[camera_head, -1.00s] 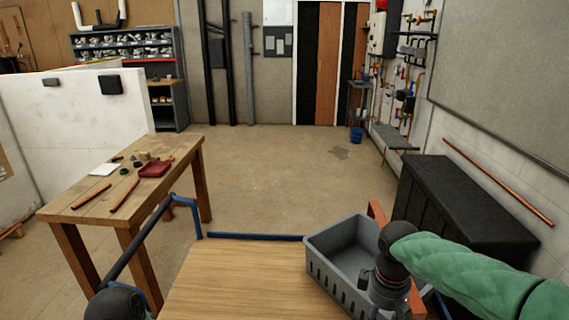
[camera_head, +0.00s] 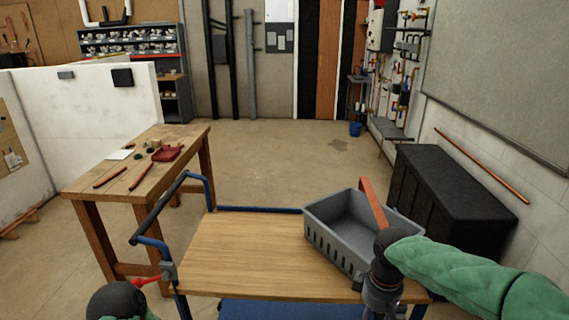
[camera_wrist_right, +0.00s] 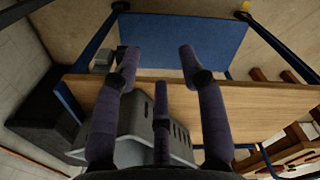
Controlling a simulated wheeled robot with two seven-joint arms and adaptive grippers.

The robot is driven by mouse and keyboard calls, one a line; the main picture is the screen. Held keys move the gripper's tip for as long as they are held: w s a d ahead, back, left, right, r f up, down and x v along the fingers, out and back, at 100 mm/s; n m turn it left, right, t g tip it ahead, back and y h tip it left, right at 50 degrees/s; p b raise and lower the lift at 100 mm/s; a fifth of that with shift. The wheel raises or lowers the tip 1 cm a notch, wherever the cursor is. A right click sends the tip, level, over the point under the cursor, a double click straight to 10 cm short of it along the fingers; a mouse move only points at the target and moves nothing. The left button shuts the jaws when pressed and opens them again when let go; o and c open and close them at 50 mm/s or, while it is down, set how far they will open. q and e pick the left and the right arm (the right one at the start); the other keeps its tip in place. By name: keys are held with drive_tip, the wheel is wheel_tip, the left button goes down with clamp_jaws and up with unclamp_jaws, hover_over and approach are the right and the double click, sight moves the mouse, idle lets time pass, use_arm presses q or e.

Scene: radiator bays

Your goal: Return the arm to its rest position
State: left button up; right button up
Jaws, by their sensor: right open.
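My right arm, in a green sleeve, comes in from the right in the head view. Its gripper (camera_head: 380,292) points down at the near right corner of the cart, by the grey crate (camera_head: 322,238). In the right wrist view the dark purple fingers (camera_wrist_right: 160,68) are spread open with nothing between them. The crate (camera_wrist_right: 132,152) shows behind the fingers there. My left arm shows only as a dark joint and a bit of green sleeve at the bottom left of the head view.
The wood-topped cart (camera_head: 235,255) has blue rails and a blue lower shelf (camera_wrist_right: 185,38). A workbench (camera_head: 105,172) with copper pipes stands left. A black chest (camera_head: 445,200) stands right. The floor beyond the cart is clear.

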drive_tip(key=s+a+f+m+y, duration=0.1)
drive_tip(key=a+f, duration=0.3)
drive_tip(key=f, duration=0.6)
drive_tip(key=s+a+f+m+y, duration=0.1)
drive_tip(key=a+f+m+y, duration=0.15)
drive_tip(key=f, duration=0.85)
drive_tip(key=s+a+f+m, duration=0.2)
drive_tip(key=s+f, duration=0.5)
drive_tip(key=f, duration=0.1)
drive_tip(key=s+a+f+m, duration=0.2)
drive_tip(key=s+f+m, duration=0.1)
drive_tip(key=s+f, duration=0.3)
wheel_tip(320, 180, down, 2)
drive_tip(key=shift+s+a+f+p, duration=0.1)
drive_tip(key=shift+s+a+p, duration=0.2)
drive_tip(key=shift+s+p, duration=0.1)
